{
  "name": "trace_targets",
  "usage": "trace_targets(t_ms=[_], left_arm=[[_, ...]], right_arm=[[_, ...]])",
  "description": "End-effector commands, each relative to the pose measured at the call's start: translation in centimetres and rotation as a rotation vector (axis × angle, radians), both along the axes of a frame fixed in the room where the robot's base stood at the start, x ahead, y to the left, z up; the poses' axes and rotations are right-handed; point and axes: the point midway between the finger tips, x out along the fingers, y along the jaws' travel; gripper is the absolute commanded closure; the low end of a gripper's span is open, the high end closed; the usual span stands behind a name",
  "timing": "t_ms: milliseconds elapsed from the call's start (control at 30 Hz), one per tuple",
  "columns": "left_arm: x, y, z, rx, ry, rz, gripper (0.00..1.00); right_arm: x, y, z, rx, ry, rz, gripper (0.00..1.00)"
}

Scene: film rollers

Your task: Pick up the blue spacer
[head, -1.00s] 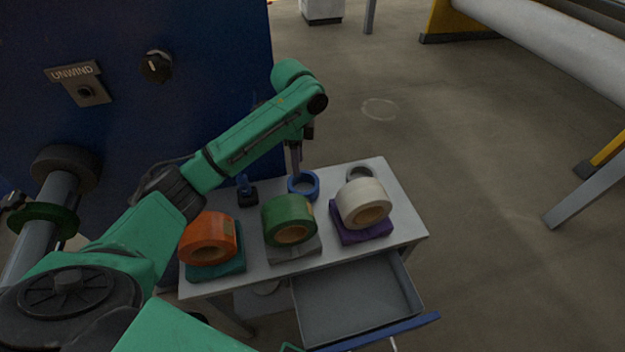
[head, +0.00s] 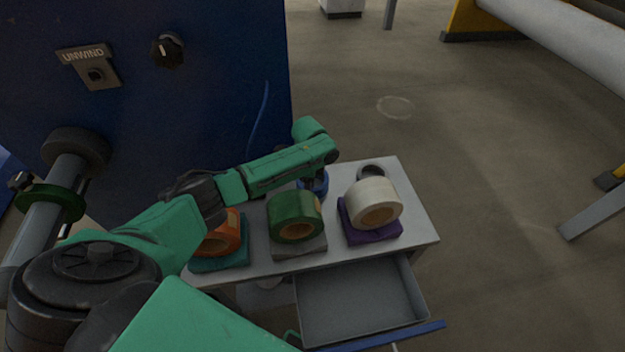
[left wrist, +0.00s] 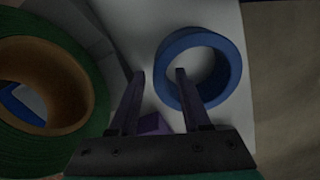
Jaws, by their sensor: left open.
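The blue spacer (left wrist: 232,62) is a ring lying flat on the white table top. In the head view the blue spacer (head: 321,184) is partly hidden behind my left arm and the green roll. My left gripper (left wrist: 159,75) is open and reaches down at the ring. In the left wrist view one finger is over the ring's hole and the other is outside its left side, so the ring's left wall lies between them. I cannot tell whether the fingers touch it. My right gripper is not in view.
A green roll (head: 296,205) on a grey pad stands just in front of the spacer. A white roll (head: 373,190) on a purple pad is to the right, with a grey ring (head: 372,171) behind it. An orange roll (head: 226,243) sits at left. The drawer (head: 357,303) is open.

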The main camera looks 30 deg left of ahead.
Motion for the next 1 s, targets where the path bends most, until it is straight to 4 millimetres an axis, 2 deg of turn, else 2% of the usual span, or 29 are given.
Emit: trace_targets(t_ms=[100, 267, 300, 367, 400, 433, 1000], left_arm=[[-0.01, -0.03, -1.16, 0.0, 0.0, -0.001, 0.53], [0.0, -0.05, -1.23, -0.001, -0.001, -0.002, 0.53], [0.0, -0.05, -1.23, -0.001, -0.001, -0.001, 0.6], [0.0, -0.05, -1.22, -0.001, -0.001, -0.001, 0.83], [0.0, -0.05, -1.21, -0.001, -0.001, -0.001, 0.98], [-0.01, -0.05, -1.21, -0.001, -0.001, -0.001, 1.0], [0.01, -0.05, -1.16, -0.001, -0.001, -0.001, 1.0]], right_arm=[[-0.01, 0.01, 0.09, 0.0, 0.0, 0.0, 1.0], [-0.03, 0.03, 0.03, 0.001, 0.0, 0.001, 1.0], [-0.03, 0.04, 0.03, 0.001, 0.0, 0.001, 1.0], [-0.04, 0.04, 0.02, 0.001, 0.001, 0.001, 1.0], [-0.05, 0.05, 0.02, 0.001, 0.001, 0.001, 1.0], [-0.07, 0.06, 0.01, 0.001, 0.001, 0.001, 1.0], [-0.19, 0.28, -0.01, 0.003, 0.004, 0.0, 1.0]])
